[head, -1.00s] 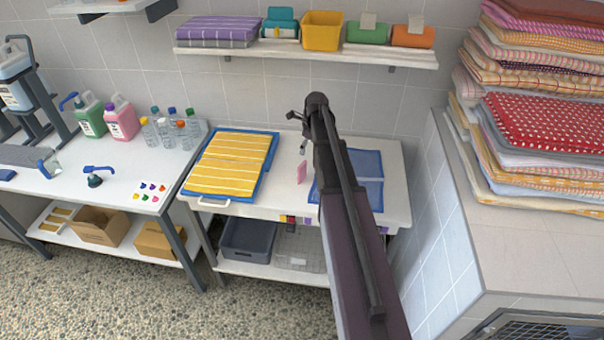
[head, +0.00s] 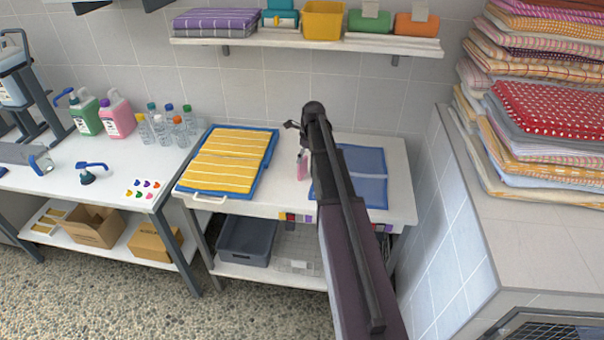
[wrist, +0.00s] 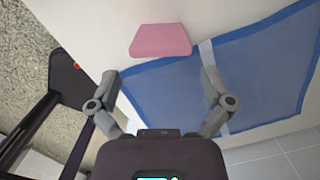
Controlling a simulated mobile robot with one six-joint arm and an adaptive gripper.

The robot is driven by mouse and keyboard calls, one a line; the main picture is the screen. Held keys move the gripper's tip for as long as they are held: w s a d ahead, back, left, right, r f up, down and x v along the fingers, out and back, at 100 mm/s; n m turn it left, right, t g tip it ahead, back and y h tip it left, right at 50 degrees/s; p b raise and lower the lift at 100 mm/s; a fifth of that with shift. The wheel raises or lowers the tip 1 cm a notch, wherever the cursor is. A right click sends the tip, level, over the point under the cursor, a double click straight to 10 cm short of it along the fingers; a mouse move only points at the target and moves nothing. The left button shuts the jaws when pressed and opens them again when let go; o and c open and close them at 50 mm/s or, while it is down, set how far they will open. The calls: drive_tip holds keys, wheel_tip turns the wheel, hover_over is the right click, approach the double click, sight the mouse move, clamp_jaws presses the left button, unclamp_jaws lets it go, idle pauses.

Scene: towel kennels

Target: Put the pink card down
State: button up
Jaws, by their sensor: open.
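The pink card (head: 302,165) is on the white table, between the yellow striped towel and the blue mat (head: 366,177). In the wrist view the card (wrist: 160,40) is a pink shape just off the edge of the blue mat, beyond my fingertips. My gripper (wrist: 160,76) is open, its two fingers spread wide with nothing between them. They look apart from the card. In the head view my arm hides most of the gripper and part of the mat. I cannot tell exactly how high the fingers are above the table.
A yellow striped towel (head: 222,160) lies on a blue tray (head: 268,157) at the left of the table. A wall shelf (head: 300,41) with towels and a yellow bin (head: 323,20) is above. A tall towel stack (head: 545,110) stands at right on a tiled block.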

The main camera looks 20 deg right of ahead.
sight(302, 165)
drive_tip(key=shift+w+f+b, duration=0.1)
drive_tip(key=shift+f+b, duration=0.2)
drive_tip(key=shift+f, duration=0.25)
drive_tip(key=shift+w+a+f+b, duration=0.1)
drive_tip(key=shift+w+f+b, duration=0.1)
drive_tip(key=shift+f+b, duration=0.65)
drive_tip(key=shift+w+a+f+b, duration=0.1)
drive_tip(key=shift+w+f+b, duration=0.05)
drive_tip(key=shift+f+b, duration=0.7)
drive_tip(key=shift+w+a+f+b, duration=0.1)
drive_tip(key=shift+w+f+b, duration=0.1)
drive_tip(key=shift+f+b, duration=0.65)
drive_tip(key=shift+s, duration=0.1)
drive_tip(key=c, duration=0.8)
drive_tip(key=shift+r, duration=0.2)
drive_tip(key=shift+r+p, duration=0.2)
drive_tip(key=shift+p, duration=0.15)
drive_tip(key=shift+c, duration=1)
wheel_tip(302, 165, up, 3)
drive_tip(key=p, duration=0.3)
drive_tip(key=shift+r, duration=0.1)
drive_tip(key=s+a, duration=0.1)
drive_tip(key=s, duration=0.4)
drive_tip(key=s+a+p, duration=0.1)
drive_tip(key=s, duration=0.4)
drive_tip(key=s+a+r, duration=0.1)
drive_tip(key=s, duration=0.4)
drive_tip(key=shift+s+a, duration=0.25)
drive_tip(key=shift+a, duration=0.05)
